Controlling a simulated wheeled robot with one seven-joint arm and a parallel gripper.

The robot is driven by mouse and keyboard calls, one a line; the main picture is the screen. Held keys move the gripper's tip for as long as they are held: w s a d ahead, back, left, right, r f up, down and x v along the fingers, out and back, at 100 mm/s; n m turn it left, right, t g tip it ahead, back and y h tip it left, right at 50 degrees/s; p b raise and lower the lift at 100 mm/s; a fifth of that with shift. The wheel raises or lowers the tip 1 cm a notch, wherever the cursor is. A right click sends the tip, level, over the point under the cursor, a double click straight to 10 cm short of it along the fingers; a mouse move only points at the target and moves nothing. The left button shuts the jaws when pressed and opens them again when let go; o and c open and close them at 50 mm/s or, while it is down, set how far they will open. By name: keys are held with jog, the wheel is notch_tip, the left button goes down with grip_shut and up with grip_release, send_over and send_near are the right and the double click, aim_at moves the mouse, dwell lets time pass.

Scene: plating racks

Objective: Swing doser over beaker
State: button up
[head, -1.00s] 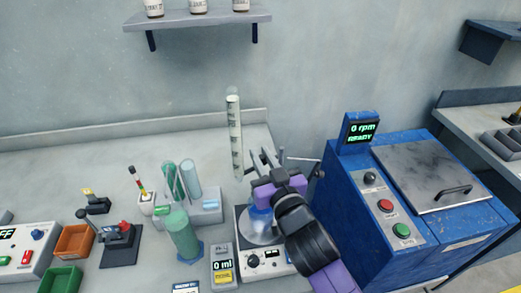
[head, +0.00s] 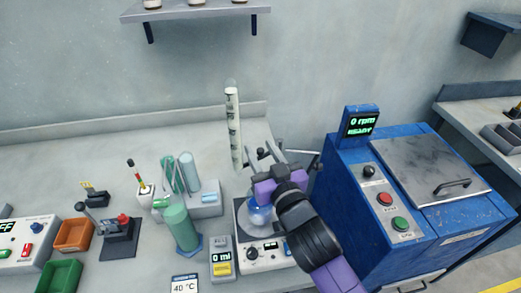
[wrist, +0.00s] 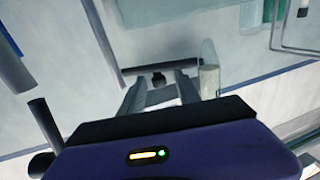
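The doser is a tall clear graduated tube (head: 233,125) standing upright behind the stirrer, with a dark bar and knob near its lower part. The beaker (head: 260,215) holds bluish liquid and sits on the white stirrer plate (head: 262,257), partly hidden behind my wrist. My gripper (head: 265,157) is above and behind the beaker, just right of the tube. In the wrist view the fingers (wrist: 160,88) are apart, with the dark bar and its knob (wrist: 158,78) at their tips. I cannot tell whether they touch it. The tube's lower end seems to show beside the right finger (wrist: 208,82).
A blue machine (head: 400,190) with a lid and buttons stands close on the right. A green cylinder (head: 181,228), a tube holder (head: 203,207) and a small 0 ml display (head: 222,260) are left of the stirrer. A wall shelf (head: 195,13) hangs above.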

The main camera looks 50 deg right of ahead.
jog(key=b+v, duration=0.2)
jog(key=v, duration=0.4)
jog(key=shift+f, duration=0.15)
jog(key=shift+s+a, duration=0.3)
jog(key=shift+s, duration=0.15)
